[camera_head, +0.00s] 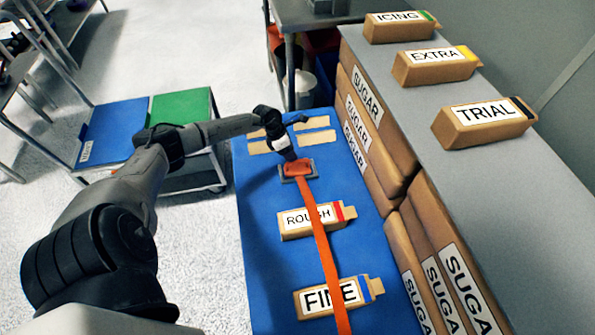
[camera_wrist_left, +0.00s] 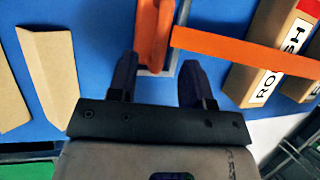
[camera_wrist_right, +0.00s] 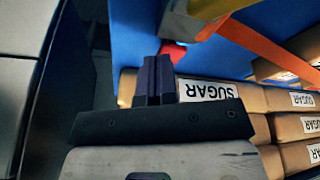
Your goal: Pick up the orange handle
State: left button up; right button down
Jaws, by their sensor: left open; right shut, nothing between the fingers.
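The orange handle (camera_head: 298,168) sits on a small grey base on the blue table. A long orange strap (camera_head: 321,240) runs from it toward the bottom of the head view. My left gripper (camera_head: 287,152) is open and empty just behind the handle. In the left wrist view the handle (camera_wrist_left: 153,35) lies ahead of the open fingers (camera_wrist_left: 158,78), roughly in line with the gap between them; I see no grip on it. My right gripper (camera_wrist_right: 158,65) shows only in the right wrist view, shut and empty, near the sugar bags.
Stacked sugar bags (camera_head: 383,140) line the right side below a grey shelf (camera_head: 415,115) holding the ICING, EXTRA and TRIAL bags. Tan pieces (camera_wrist_left: 50,78) lie left of my left gripper.

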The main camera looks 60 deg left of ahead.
aim_at(297, 161)
pick_arm(q)
jog(key=shift+w+f, duration=0.2)
jog(key=shift+f, duration=0.2)
pick_arm(e)
jog(key=shift+a+f, duration=0.1)
jog(key=shift+f, duration=0.2)
pick_arm(q)
jog(key=b+x, duration=0.3)
jog(key=x, duration=0.1)
jog(key=shift+w+d+f+b, duration=0.1)
jog(key=shift+d+f+b, duration=0.05)
jog(key=shift+d+b, duration=0.15)
jog(key=shift+w+d+f, duration=0.1)
jog(key=shift+w+f, duration=0.05)
jog(key=shift+f, duration=0.1)
pick_arm(e)
jog(key=f, duration=0.3)
jog(key=shift+d+f, duration=0.25)
pick_arm(q)
jog(key=shift+c, duration=0.8)
pick_arm(e)
jog(key=shift+a, duration=0.15)
pick_arm(q)
grip_shut()
pick_arm(e)
jog(key=shift+r, duration=0.1)
